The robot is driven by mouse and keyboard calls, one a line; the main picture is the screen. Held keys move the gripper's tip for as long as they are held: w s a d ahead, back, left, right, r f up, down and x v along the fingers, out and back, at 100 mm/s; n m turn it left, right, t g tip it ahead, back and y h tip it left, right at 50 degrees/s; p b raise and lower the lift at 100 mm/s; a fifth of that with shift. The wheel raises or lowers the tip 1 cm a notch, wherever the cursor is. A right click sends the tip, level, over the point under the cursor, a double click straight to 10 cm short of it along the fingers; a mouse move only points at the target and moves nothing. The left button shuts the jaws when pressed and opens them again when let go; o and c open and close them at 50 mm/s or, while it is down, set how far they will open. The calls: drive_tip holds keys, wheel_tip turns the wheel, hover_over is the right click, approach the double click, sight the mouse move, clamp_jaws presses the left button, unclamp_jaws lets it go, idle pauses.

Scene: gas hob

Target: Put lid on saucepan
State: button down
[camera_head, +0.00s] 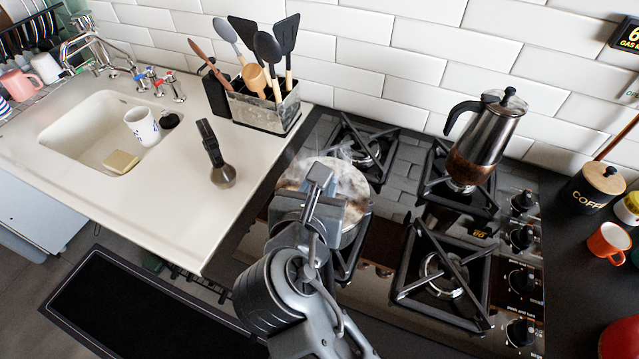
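A round saucepan (350,184) sits on the left side of the hob, over a burner. A pale, brown-mottled surface shows within its rim, with faint steam around it. I cannot tell whether that surface is its contents or a see-through lid. My gripper (319,180) is over the pan and hides its middle and near side. I see the gripper from behind, so its fingertips and anything between them are hidden. No separate lid can be made out elsewhere.
A moka pot (482,140) stands on the back right burner. The front right burner (440,277) is bare. A utensil holder (264,107) stands by the wall. A dark-handled tool (214,153) is on the white counter left of the hob. A sink (80,135) holds a mug (141,125).

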drive_tip(key=shift+c, duration=2)
unclamp_jaws()
drive_tip(key=shift+r, duration=0.1)
drive_tip(key=shift+r+p, duration=1.25)
drive_tip(key=shift+p, duration=0.35)
drive_tip(key=shift+r, duration=2.15)
clamp_jaws()
